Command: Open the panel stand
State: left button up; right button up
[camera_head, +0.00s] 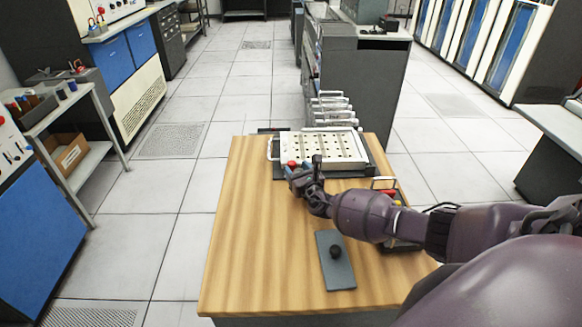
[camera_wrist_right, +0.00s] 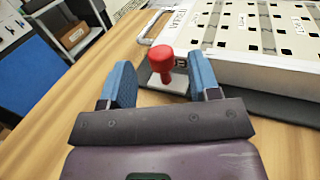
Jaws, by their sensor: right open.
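The panel stand (camera_head: 322,147) is a white panel with rows of holes on a dark base at the far end of the wooden table. It also shows at the upper right of the right wrist view (camera_wrist_right: 262,32). A red knob (camera_wrist_right: 161,58) stands upright at its near left corner; it shows small in the head view (camera_head: 292,163). My right gripper (camera_head: 299,177) is at that corner. In the right wrist view its blue fingers (camera_wrist_right: 162,80) are spread, with the knob between them near the tips and a gap on each side. My left gripper is not in view.
A dark plate with a black knob (camera_head: 341,277) lies on the near part of the wooden table (camera_head: 250,260). A dark tray with red-handled items (camera_head: 388,191) is partly behind my right arm. A grey cabinet (camera_head: 372,85) stands beyond the table. The table's left side is clear.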

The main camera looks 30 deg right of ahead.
aim_at(293, 164)
jog(key=w, duration=0.1)
jog(key=w+b, duration=0.1)
jog(key=w, duration=0.1)
jog(key=shift+w+d+f, duration=0.15)
jog(key=shift+d, duration=0.1)
jog(key=shift+w, duration=0.4)
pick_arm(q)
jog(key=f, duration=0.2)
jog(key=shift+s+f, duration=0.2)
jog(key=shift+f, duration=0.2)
pick_arm(e)
jog(key=shift+r, duration=0.2)
jog(key=shift+c, duration=0.9)
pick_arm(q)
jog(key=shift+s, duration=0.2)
pick_arm(e)
grip_shut()
